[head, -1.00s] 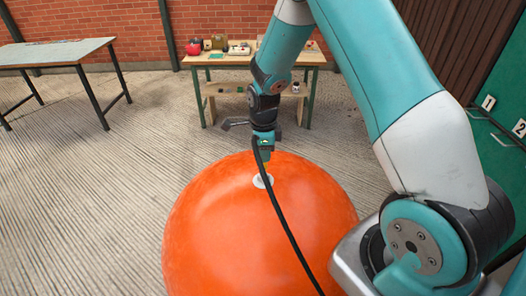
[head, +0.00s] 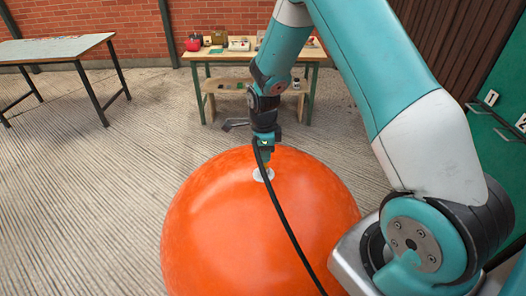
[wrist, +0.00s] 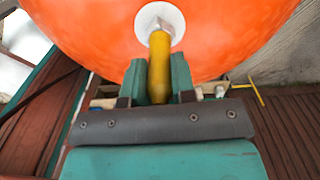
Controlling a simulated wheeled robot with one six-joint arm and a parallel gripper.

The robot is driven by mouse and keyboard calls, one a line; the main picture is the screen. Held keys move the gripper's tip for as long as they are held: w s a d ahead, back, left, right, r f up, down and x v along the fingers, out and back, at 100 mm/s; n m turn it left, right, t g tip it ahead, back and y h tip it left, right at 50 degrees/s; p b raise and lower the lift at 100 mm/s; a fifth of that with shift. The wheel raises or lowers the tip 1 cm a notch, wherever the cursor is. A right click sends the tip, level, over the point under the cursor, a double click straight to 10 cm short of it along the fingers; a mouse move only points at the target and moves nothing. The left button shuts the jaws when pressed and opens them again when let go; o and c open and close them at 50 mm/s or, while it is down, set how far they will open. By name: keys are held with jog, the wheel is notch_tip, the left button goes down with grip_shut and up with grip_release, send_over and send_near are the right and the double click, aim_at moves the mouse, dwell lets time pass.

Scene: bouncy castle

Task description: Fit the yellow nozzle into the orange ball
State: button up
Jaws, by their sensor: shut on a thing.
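The orange ball (head: 225,230) is large and round and stands on the floor in front of me; it fills the top of the wrist view (wrist: 90,30). A white round valve (head: 258,175) sits on its upper side, and it also shows in the wrist view (wrist: 147,25). My gripper (wrist: 160,82) is shut on the yellow nozzle (wrist: 159,62), with one green finger on each side. The nozzle's tip points at the middle of the valve and overlaps it in the wrist view. I cannot tell how deep the tip sits. In the head view the gripper (head: 264,155) is just above the valve.
A black hose (head: 285,225) runs from the gripper down across the ball. A wooden bench (head: 290,55) with several items stands behind the ball. A grey-topped table (head: 50,50) is at the far left. The floor on the left is clear.

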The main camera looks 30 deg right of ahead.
jog(key=o, duration=1)
notch_tip(320, 180, up, 17)
jog(key=b, duration=0.2)
jog(key=shift+r, duration=0.2)
jog(key=s+a+r+n+y, duration=0.2)
jog(key=s+a+n, duration=0.7)
jog(key=s+n, duration=0.4)
jog(key=s+a+r+n+y, duration=0.2)
jog(key=s+a+n, duration=0.7)
jog(key=n, duration=0.9)
jog(key=s+r, duration=0.1)
jog(key=s, duration=0.2)
jog(key=shift+s, duration=0.4)
